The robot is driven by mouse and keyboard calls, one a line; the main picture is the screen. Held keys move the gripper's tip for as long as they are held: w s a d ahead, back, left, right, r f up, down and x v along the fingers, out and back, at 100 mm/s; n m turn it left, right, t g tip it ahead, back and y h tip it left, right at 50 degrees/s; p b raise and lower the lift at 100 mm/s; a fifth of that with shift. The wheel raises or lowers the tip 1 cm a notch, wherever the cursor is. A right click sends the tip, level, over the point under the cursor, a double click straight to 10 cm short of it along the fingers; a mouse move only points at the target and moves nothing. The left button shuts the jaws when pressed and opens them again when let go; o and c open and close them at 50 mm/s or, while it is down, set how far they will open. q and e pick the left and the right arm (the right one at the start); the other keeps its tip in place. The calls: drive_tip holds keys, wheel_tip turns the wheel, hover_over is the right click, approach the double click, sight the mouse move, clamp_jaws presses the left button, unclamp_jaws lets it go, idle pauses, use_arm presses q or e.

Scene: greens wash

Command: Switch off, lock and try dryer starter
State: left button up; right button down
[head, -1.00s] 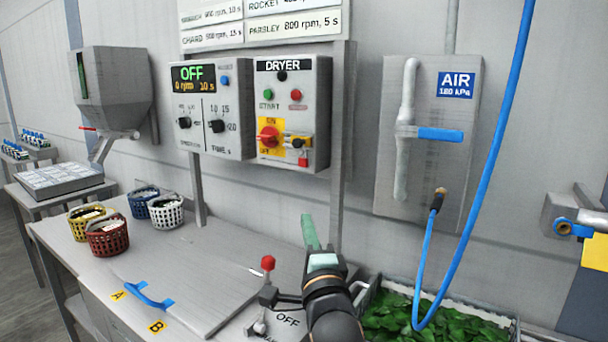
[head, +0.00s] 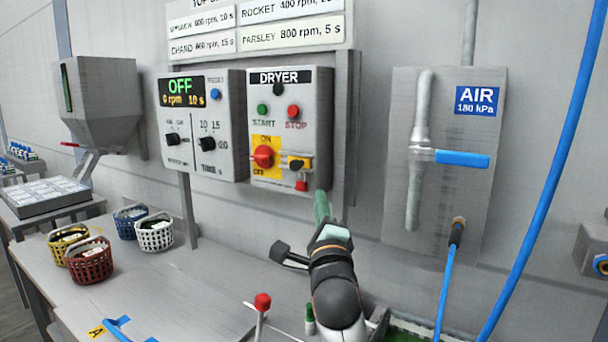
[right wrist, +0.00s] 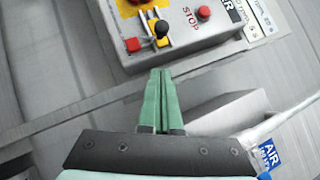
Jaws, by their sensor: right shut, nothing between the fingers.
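The grey dryer starter box (head: 320,130) hangs on a post at the wall. It has a green START button (head: 262,109), a red STOP button (head: 293,111) and a red rotary switch (head: 263,157) on a yellow ON/OFF plate; I cannot tell the switch's exact setting. My left gripper is out of view.
A control panel (head: 205,165) reading OFF stands left of the starter. The air panel (head: 400,170) with a blue-handled valve and a blue hose (head: 550,180) is to the right. Baskets, including a white one (head: 155,235), and a red-knobbed lever (head: 262,302) are on the bench below.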

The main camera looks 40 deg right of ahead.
sight(302, 165)
drive_tip(key=w+r, duration=0.1)
drive_tip(key=w, duration=0.1)
drive_tip(key=w+d+r+p, duration=0.1)
drive_tip(key=w, duration=0.1)
drive_tip(key=w+d+r, duration=0.1)
drive_tip(key=w, duration=0.1)
drive_tip(key=shift+w+p, duration=0.35)
drive_tip(key=shift+p, duration=0.05)
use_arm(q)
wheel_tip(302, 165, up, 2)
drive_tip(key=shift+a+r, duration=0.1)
use_arm(e)
drive_tip(key=shift+a, duration=0.1)
